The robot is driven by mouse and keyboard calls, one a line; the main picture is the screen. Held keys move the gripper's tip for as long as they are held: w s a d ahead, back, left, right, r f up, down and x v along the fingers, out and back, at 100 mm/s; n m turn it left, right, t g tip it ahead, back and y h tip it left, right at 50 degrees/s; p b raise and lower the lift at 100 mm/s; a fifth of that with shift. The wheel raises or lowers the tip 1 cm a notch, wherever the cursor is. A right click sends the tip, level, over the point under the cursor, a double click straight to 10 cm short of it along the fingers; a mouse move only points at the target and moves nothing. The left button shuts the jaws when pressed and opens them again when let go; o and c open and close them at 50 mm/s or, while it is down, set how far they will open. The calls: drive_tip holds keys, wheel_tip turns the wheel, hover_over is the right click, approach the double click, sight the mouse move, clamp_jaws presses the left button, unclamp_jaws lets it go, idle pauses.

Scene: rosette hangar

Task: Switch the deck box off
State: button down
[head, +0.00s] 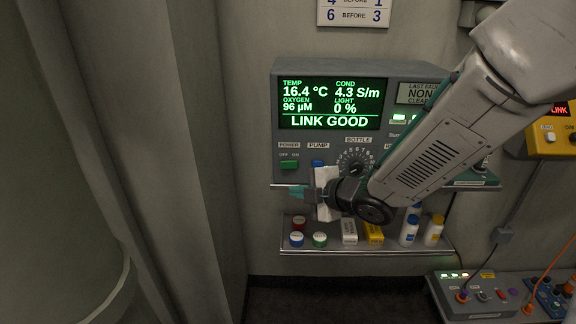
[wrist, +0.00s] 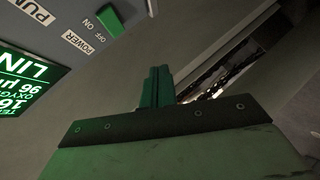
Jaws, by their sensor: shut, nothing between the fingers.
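A grey box (head: 400,72) is fixed to the wall in the head view. Its lit screen (head: 330,103) reads LINK GOOD and also shows in the wrist view (wrist: 28,80). Under the screen is a green POWER switch (head: 289,165), below the words OFF and ON; it also shows at the top of the wrist view (wrist: 109,19). I cannot tell which side of it is pressed in. My gripper (head: 296,191) has teal fingers, shut and empty, just below the switch and apart from it. The fingers also show in the wrist view (wrist: 157,85).
A blue PUMP switch (head: 317,163) and a BOTTLE dial (head: 355,163) are right of POWER. A shelf (head: 380,248) below holds several capped jars, cartons and bottles. A yellow box (head: 545,142) is at right, with cabled units (head: 475,290) lower down. The wall left of the box is bare.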

drive_tip(key=shift+w+a, duration=0.1)
idle(0.3)
approach(283, 169)
drive_tip(key=shift+s+x, duration=0.25)
drive_tip(key=shift+x, duration=2.3)
drive_tip(key=shift+w+a+f, duration=0.1)
drive_tip(key=shift+a+f, duration=0.1)
drive_tip(key=shift+w, duration=0.4)
idle(0.4)
drive_tip(key=shift+s+d, duration=0.15)
drive_tip(key=shift+s, duration=0.3)
drive_tip(key=shift+s, duration=0.1)
